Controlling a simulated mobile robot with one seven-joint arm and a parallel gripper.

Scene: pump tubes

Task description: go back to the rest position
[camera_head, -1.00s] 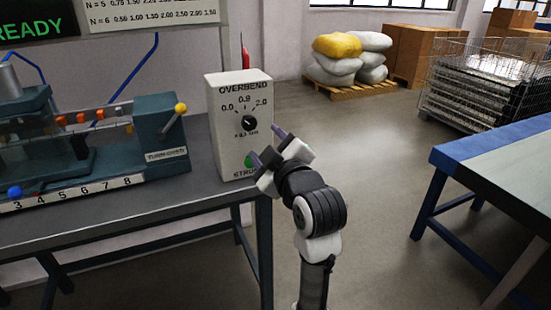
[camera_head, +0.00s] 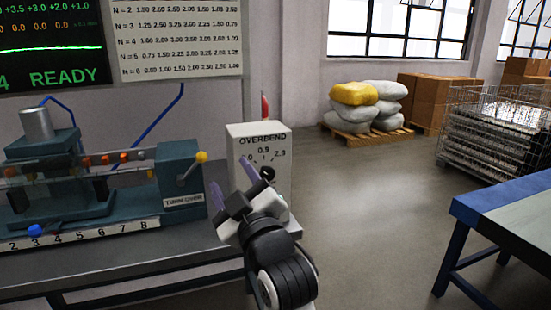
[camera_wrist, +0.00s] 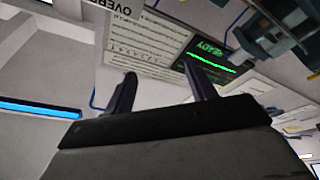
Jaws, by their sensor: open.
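My gripper (camera_head: 228,192) is in front of the white OVERBEND box (camera_head: 278,145) in the head view. Its two purple-grey fingers are apart, with nothing between them. The fingers point up and to the left, and the gripper hides part of the box's dial and lower front. In the wrist view my gripper (camera_wrist: 160,95) also shows spread, empty fingers. Beyond them are the printed table chart (camera_wrist: 145,45) and the screen (camera_wrist: 210,62), seen upside down.
The teal machine (camera_head: 180,185) with a yellow-knobbed lever (camera_head: 201,157) and numbered strip stands on the grey bench (camera_head: 120,255) at left. A blue-edged table (camera_head: 475,205) is at right. Sacks (camera_head: 365,100) on a pallet stand behind. Open floor (camera_head: 370,200) lies between.

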